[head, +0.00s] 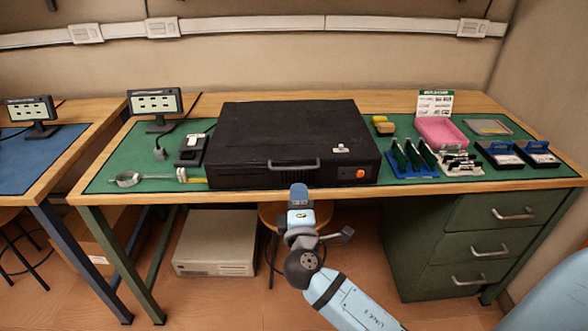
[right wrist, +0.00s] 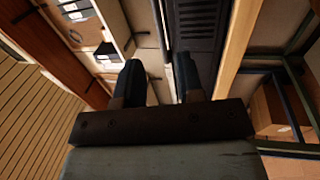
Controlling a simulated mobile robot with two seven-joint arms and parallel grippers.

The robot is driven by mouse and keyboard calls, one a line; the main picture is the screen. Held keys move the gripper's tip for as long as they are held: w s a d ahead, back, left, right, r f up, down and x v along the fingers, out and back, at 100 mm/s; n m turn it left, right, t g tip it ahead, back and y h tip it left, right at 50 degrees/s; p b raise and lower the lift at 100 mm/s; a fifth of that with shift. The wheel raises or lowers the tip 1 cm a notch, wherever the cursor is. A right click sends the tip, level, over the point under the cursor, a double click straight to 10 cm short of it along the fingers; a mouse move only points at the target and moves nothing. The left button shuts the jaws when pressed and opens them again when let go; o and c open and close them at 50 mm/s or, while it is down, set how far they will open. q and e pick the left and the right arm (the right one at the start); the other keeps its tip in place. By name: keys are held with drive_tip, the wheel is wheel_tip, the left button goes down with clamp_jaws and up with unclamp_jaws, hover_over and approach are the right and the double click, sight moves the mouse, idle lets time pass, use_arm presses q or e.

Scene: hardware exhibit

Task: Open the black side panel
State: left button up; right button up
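A black computer case (head: 255,125) lies flat on the green mat, with a grey handle (head: 293,164) near the front edge of its black top panel. The panel looks shut. My right gripper (head: 298,190) is in front of the case, below the handle in the picture; I cannot tell from the head view whether it touches the case. In the right wrist view its two dark fingers (right wrist: 158,65) stand apart with nothing visible held between them. A black slotted surface (right wrist: 195,35) shows beyond the fingers, probably part of the case. My left gripper is in no view.
An orange button (head: 360,174) is on the case's front right. Blue racks (head: 412,160), a pink tray (head: 440,132) and small parts stand to the right. A small screen (head: 155,103) and tools are left. Green drawers (head: 480,240) are below right; a beige computer (head: 216,245) stands underneath.

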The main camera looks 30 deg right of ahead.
sight(296, 169)
drive_tip(key=x, duration=0.9)
drive_tip(key=shift+w+f, duration=0.1)
clamp_jaws()
